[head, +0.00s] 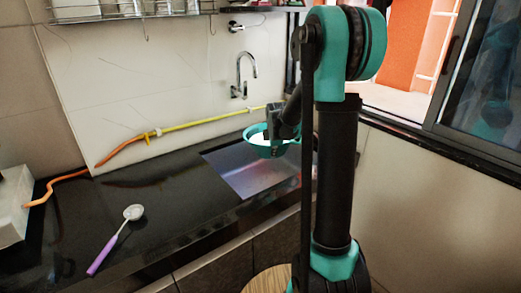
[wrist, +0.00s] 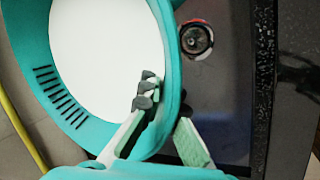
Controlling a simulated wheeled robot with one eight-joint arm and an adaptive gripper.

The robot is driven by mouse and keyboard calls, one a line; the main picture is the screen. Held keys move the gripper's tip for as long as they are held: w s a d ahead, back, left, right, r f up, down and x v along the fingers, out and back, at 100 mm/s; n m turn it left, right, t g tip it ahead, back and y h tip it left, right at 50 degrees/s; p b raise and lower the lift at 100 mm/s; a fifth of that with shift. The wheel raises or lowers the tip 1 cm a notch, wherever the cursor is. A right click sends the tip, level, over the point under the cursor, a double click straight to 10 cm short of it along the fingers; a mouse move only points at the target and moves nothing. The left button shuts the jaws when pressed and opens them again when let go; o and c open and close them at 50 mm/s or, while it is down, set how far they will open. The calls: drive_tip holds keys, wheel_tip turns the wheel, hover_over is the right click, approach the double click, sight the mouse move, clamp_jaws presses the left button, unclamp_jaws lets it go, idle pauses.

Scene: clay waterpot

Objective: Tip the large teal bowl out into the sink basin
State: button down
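The large teal bowl (head: 265,151) is held above the sink basin (head: 237,175) in the head view. The wrist view shows its teal wall (wrist: 35,40) and white interior; I cannot tell whether the white is contents or the bowl's bottom. My gripper (wrist: 167,108) straddles the bowl's near rim, one finger inside and one outside, and appears shut on it. The sink drain (wrist: 196,40) shows beside the bowl in the wrist view. The bowl looks roughly level in the head view.
A tap (head: 245,75) is on the wall behind the basin. A yellow and orange hose (head: 160,130) runs along the back of the dark counter (head: 170,210). A purple-handled ladle (head: 115,240) lies front left. A window (head: 450,80) is at right.

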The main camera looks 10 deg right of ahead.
drive_tip(key=s+d+f+n, duration=0.1)
drive_tip(key=s+d+n, duration=0.2)
drive_tip(key=s, duration=0.5)
drive_tip(key=shift+d+n+g+y, duration=0.3)
drive_tip(key=shift+d+n, duration=0.05)
drive_tip(key=shift+n, duration=0.25)
drive_tip(key=shift+f, duration=0.1)
drive_tip(key=shift+f+g+h, duration=0.3)
drive_tip(key=shift+f+h, duration=0.35)
drive_tip(key=shift+h, duration=0.25)
drive_tip(key=shift+r+n, duration=0.1)
drive_tip(key=shift+n, duration=0.2)
drive_tip(key=shift+a+r+h, duration=0.1)
drive_tip(key=shift+r+h, duration=0.3)
drive_tip(key=shift+h, duration=0.2)
drive_tip(key=shift+r, duration=0.1)
